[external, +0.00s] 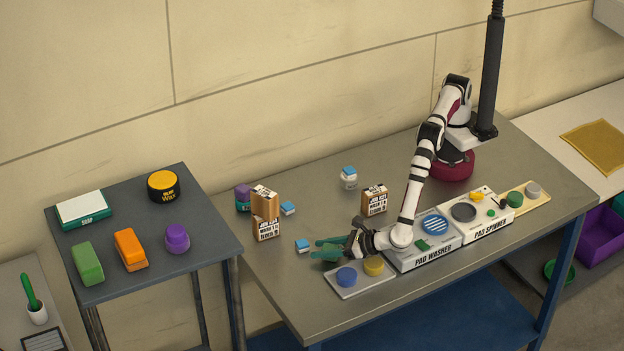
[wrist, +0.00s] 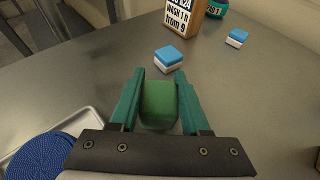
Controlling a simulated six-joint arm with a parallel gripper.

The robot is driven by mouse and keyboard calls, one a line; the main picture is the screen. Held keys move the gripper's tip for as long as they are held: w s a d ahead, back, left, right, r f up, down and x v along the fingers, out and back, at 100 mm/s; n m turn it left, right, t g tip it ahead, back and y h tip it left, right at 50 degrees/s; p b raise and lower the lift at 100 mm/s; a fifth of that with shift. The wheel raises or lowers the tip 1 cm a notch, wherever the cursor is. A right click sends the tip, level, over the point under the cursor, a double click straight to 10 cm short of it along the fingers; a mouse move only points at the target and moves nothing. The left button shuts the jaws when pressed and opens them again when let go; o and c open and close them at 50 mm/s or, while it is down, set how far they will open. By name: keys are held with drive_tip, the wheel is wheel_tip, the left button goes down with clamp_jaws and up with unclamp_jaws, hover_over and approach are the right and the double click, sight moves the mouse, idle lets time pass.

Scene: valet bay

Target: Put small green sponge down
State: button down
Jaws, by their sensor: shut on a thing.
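My gripper (wrist: 157,100) has teal fingers and is shut on the small green sponge (wrist: 158,103), a green block between the fingers in the wrist view. In the external view my gripper (external: 322,250) is low over the grey table (external: 300,315), just behind the tray with the round pads. The sponge is hard to tell from the fingers there. I cannot tell whether its underside touches the table.
A blue and white block (wrist: 168,59) lies just ahead of my gripper. A wooden block with a label (external: 265,215) stands beyond it. A tray (external: 345,292) with blue and yellow pads is close in front. The pad washer (external: 430,255) is to the right.

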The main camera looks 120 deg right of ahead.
drive_tip(key=shift+c, duration=1.9)
unclamp_jaws()
drive_tip(key=shift+f, duration=0.1)
drive_tip(key=shift+s+a+r, duration=0.2)
drive_tip(key=shift+r, duration=0.05)
drive_tip(key=v, duration=1.1)
drive_tip(key=shift+s+a+r, duration=0.15)
drive_tip(key=d+r+m+g, duration=0.1)
drive_tip(key=d+r, duration=0.1)
drive_tip(key=d+r+m+g, duration=0.1)
drive_tip(key=d+r+m, duration=0.1)
drive_tip(key=d, duration=0.1)
drive_tip(key=shift+s+r+m, duration=0.15)
drive_tip(key=shift+s+m, duration=0.05)
drive_tip(key=shift+m, duration=0.1)
drive_tip(key=s+d+r+m+g+y, duration=0.1)
drive_tip(key=s+d+r+m+g, duration=0.3)
drive_tip(key=s+d+r+m, duration=0.3)
drive_tip(key=s+d+r+m+g+y, duration=0.2)
drive_tip(key=s+d+r+m+g, duration=0.15)
drive_tip(key=s+d+m, duration=0.35)
drive_tip(key=s+d+r+m+y, duration=0.1)
drive_tip(key=s+r+m+y, duration=0.1)
drive_tip(key=s+m+y, duration=0.6)
drive_tip(key=s+m, duration=0.7)
drive_tip(key=s, duration=0.5)
drive_tip(key=shift+s+r, duration=0.2)
